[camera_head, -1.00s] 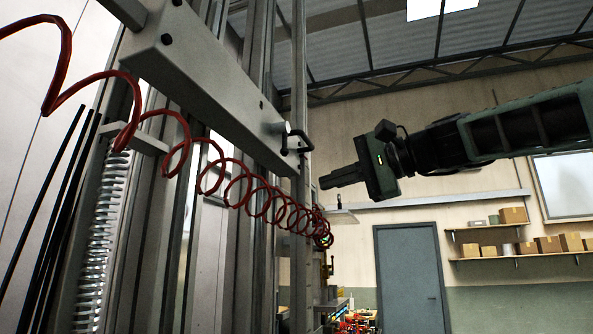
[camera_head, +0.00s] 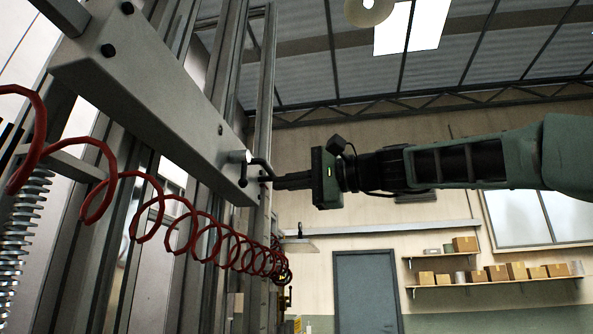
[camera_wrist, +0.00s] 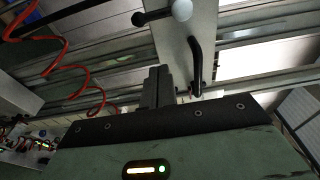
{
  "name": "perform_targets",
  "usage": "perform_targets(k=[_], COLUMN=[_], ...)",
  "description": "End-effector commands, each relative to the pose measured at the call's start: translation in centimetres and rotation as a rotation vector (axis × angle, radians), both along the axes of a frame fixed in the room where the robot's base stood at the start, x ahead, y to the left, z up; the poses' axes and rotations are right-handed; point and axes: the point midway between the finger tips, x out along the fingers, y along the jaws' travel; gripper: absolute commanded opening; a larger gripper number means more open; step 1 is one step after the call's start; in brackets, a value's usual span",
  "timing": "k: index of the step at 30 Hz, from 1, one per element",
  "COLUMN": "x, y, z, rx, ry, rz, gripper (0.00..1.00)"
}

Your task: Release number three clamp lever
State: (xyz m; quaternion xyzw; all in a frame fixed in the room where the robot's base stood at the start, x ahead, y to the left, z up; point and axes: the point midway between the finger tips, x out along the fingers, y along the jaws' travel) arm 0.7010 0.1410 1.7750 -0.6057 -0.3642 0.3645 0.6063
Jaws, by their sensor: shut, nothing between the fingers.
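A grey beam (camera_head: 140,85) slants across the machine frame, and it also shows in the wrist view (camera_wrist: 182,45). At its lower end is a bent black handle (camera_head: 263,167), also in the wrist view (camera_wrist: 196,65). In the wrist view the fingers (camera_wrist: 157,86) are left of the handle with a small gap; contact is unclear.
A red coiled hose (camera_head: 205,238) hangs below the beam, left of my gripper. Upright metal rails (camera_head: 262,100) stand behind the beam. A door (camera_head: 366,290) and shelves with boxes (camera_head: 495,272) are on the far wall. The space below my arm looks open.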

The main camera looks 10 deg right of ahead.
Motion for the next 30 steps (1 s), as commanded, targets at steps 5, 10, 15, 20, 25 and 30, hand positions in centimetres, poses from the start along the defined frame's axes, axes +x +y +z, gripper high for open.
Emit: perform_targets(k=[5, 10, 15, 20, 25, 30], x=[1.6, 2.1, 0.0, -1.0, -1.3, -1.3], y=[3.3, 5.3, 5.4, 5.6, 5.6, 5.6], z=[0.6, 0.3, 0.1, 0.1, 0.0, 0.0], rx=[0.0, -0.002, -0.003, -0.002, -0.001, 0.0], ry=[0.004, -0.001, -0.002, -0.001, 0.0, -0.001], rz=[0.005, 0.001, -0.002, -0.001, -0.001, -0.001], gripper=[0.0, 0.0, 0.0, 0.0, 0.0, 0.0])
